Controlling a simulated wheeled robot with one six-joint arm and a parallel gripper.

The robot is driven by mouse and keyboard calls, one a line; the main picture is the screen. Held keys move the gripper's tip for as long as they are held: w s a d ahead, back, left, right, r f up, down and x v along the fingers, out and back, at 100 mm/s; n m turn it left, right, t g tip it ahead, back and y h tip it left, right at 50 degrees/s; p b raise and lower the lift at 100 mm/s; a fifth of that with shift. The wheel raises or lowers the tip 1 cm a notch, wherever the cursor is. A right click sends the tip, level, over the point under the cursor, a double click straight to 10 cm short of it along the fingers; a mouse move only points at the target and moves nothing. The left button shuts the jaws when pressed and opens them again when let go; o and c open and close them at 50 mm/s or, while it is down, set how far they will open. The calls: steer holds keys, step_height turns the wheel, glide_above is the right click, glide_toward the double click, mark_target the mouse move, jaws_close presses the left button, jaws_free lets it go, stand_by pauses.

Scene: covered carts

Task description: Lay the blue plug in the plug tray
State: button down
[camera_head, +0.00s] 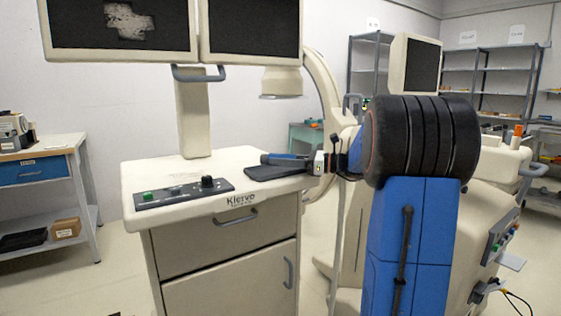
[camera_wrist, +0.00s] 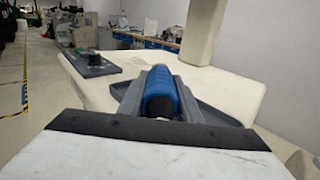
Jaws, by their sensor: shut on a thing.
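The blue plug (camera_head: 288,156) is a blue cylinder lying level, also in the wrist view (camera_wrist: 160,92). My gripper (camera_head: 268,158) is shut on it, with a grey finger along each side in the wrist view (camera_wrist: 160,76). The plug tray (camera_head: 262,173) is a flat dark grey tray on the cream cart top. In the wrist view the tray (camera_wrist: 208,108) shows beyond and beneath the fingers, mostly to the right. The plug is over or just behind the tray in the head view. I cannot tell whether it touches the tray. The tray's middle is partly hidden.
The cart top (camera_head: 150,173) carries a dark control panel (camera_head: 185,193) left of the tray. A cream monitor post (camera_head: 194,115) rises at the back, with a blue-grey handle (camera_head: 198,75) above. The cart top between panel and tray is clear.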

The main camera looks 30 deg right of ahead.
steer(key=shift+f, duration=0.6)
steer(key=c, duration=1.3)
jaws_free()
steer(key=shift+f, duration=0.15)
steer(key=shift+d+r, duration=0.15)
steer(key=shift+r, duration=0.45)
steer(key=v, duration=1.2)
steer(key=shift+r, duration=0.2)
steer(key=shift+s, duration=0.1)
